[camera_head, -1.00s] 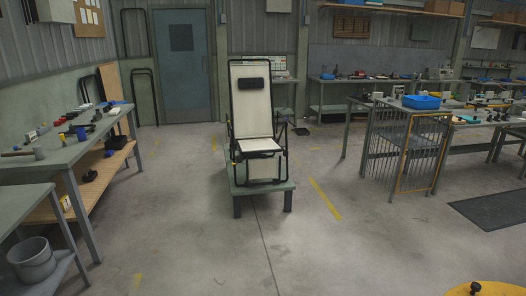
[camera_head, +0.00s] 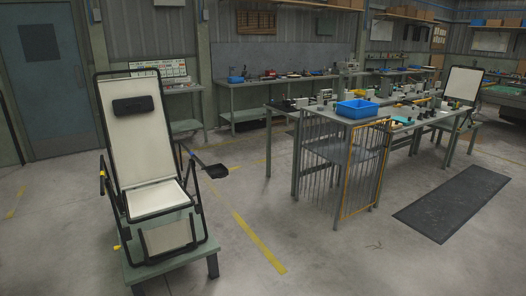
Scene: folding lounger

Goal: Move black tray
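A folding lounger (camera_head: 135,133) with cream panels and a black frame stands on a low green platform (camera_head: 170,258) at the left. A black headrest pad (camera_head: 133,105) is on its backrest. A small black tray (camera_head: 216,171) sticks out on an arm from the lounger's right side, above the floor. Neither of my grippers is in view.
A workbench with a blue bin (camera_head: 357,109) and several small items stands at centre right, with a barred rack (camera_head: 332,170) at its near end. A dark floor mat (camera_head: 452,204) lies at right. Concrete floor is free between the platform and the rack.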

